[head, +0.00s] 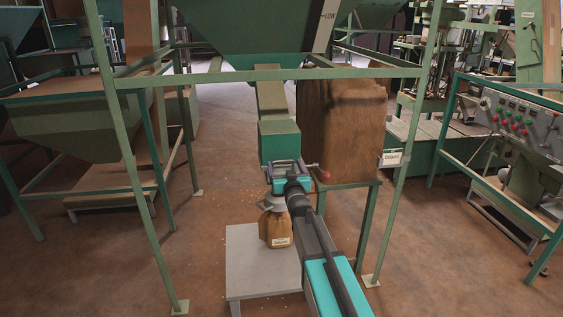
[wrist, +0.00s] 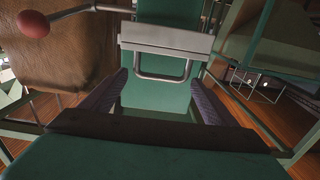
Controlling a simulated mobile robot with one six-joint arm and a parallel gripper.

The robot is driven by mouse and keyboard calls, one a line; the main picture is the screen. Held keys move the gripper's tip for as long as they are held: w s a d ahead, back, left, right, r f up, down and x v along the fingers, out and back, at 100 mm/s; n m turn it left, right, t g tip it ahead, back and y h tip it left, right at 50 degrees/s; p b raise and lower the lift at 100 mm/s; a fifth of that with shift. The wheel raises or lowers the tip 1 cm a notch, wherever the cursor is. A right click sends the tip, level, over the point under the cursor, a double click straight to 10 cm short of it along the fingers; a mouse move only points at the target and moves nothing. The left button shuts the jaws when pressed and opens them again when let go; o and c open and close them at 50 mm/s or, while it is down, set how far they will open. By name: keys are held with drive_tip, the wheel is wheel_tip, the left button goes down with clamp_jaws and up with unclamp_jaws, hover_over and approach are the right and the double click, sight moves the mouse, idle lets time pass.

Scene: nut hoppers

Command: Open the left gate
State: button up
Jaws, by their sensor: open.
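A green chute (head: 279,140) comes down from the big hopper. Its gate is a grey plate (wrist: 166,38) with a metal loop handle (wrist: 162,78), seen close up in the wrist view. My gripper (head: 287,168) is at the chute's lower end; it also shows in the wrist view (wrist: 158,82). Its jaws are open, one dark finger on each side of the loop, and nothing is gripped. A lever with a red ball knob (head: 324,175) sticks out beside the gate; the knob shows in the wrist view (wrist: 33,23). Whether the plate is slid at all is unclear.
A small tied sack (head: 277,229) stands on a low grey platform (head: 246,250) under the chute. A big brown sack (head: 341,130) stands close on the right. Green frame posts (head: 407,170) flank my arm. A control panel (head: 517,120) is far right.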

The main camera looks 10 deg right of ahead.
drive_tip(key=shift+w+p, duration=0.45)
drive_tip(key=shift+w, duration=1.5)
drive_tip(key=c, duration=1.2)
drive_tip(key=shift+s+b, duration=1.15)
drive_tip(key=shift+s, duration=1.1)
drive_tip(key=shift+c, duration=0.2)
drive_tip(key=b, duration=0.1)
approach(283, 161)
drive_tip(key=shift+s+d+f, duration=0.1)
drive_tip(key=shift+d+f, duration=0.05)
drive_tip(key=shift+f, duration=0.1)
